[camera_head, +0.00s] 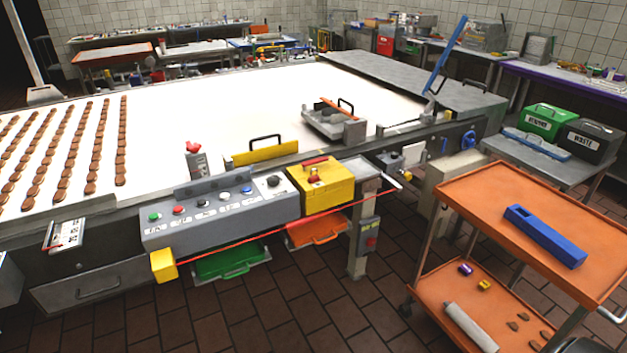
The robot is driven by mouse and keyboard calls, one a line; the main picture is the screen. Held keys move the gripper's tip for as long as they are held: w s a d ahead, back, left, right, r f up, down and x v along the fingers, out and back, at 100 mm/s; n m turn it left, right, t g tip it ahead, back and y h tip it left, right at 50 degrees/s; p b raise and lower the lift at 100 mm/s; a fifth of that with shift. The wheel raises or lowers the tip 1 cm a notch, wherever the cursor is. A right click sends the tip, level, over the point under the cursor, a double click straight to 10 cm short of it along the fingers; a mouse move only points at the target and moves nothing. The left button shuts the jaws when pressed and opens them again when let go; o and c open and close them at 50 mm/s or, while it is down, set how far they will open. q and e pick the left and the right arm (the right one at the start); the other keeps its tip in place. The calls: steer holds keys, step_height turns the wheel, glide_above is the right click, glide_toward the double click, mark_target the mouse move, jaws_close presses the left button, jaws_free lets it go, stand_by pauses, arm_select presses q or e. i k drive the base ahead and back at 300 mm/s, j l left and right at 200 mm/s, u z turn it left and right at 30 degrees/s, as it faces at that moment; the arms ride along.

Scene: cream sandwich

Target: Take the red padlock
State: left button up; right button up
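No clearly recognisable red padlock shows. A small red piece (314,179) sits on the yellow box (327,196) at the right end of the grey control panel (220,215); it is too small to tell whether it is a padlock. A red bar-like part (314,161) lies just behind it on the same box. Small purple (465,269) and yellow (484,285) items lie apart on the lower shelf of the orange cart (470,198). Neither of my grippers is in view.
A white conveyor (230,105) with rows of brown biscuits lies behind the panel. A red cord (290,228) runs along its front. Tiled floor is clear between conveyor and cart.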

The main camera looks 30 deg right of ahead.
mark_target(312, 179)
steer(key=i+j, duration=0.1)
steer(key=i, duration=0.2)
steer(key=i+j, duration=0.1)
steer(key=i, duration=0.2)
steer(key=i+z, duration=0.1)
steer(key=z, duration=0.3)
steer(key=i+j+z, duration=0.1)
steer(key=z, duration=0.3)
steer(key=j+z, duration=0.1)
steer(key=z, duration=0.3)
steer(key=i+j, duration=0.05)
